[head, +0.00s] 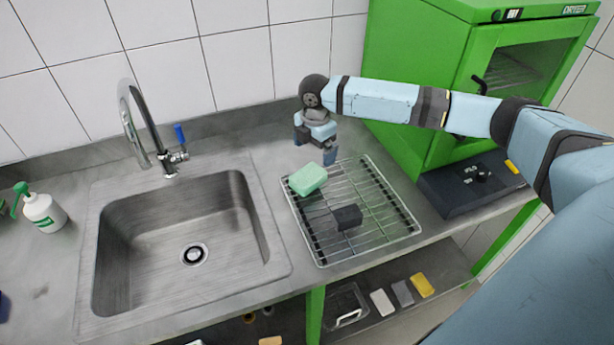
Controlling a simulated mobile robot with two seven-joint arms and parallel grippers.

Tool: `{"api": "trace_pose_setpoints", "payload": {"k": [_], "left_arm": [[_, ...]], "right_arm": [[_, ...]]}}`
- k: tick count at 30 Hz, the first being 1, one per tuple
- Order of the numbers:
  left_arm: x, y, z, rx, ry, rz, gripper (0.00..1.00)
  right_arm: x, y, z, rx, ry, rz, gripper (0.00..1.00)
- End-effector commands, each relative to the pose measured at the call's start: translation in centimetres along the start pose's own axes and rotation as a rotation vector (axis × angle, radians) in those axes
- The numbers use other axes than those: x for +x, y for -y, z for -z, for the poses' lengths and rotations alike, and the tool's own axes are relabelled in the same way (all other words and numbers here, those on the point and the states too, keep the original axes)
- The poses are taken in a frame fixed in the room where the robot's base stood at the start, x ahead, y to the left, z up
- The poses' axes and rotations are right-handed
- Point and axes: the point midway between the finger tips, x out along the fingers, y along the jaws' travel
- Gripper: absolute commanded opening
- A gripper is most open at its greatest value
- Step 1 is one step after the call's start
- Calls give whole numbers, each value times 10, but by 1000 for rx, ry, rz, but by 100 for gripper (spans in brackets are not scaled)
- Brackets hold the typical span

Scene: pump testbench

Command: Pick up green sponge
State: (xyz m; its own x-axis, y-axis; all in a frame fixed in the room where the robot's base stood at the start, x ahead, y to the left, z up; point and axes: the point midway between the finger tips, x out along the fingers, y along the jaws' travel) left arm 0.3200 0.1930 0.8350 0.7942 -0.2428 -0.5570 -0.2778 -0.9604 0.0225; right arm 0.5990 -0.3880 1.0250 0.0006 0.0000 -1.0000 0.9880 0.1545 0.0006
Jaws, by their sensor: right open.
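The green sponge (308,179) lies on the upper left part of a wire rack (385,232) to the right of the sink. My right gripper (314,153) is above the back edge of the rack, just behind the sponge, pointing down. Its fingers are apart with nothing visible between them. It appears not to touch the sponge. My left gripper is not in view.
A dark block (347,217) lies on the rack. The sink (180,245) with its faucet (140,125) is to the left, beside a soap bottle (44,212). A green dryer cabinet (415,55) and a black device (475,182) stand right. Several sponges lie on the lower shelf (440,272).

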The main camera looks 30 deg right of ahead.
Motion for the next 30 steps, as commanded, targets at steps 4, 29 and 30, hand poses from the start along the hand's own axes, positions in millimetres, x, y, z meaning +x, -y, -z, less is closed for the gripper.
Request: {"api": "trace_pose_setpoints", "payload": {"k": [4,29,30], "left_arm": [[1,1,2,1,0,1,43],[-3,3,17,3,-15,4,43],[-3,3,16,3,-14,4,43]], "right_arm": [[24,0,0,0,0,0,99],[86,-1,1,-1,1,-2,97],[86,-1,1,-1,1,-2,87]]}}
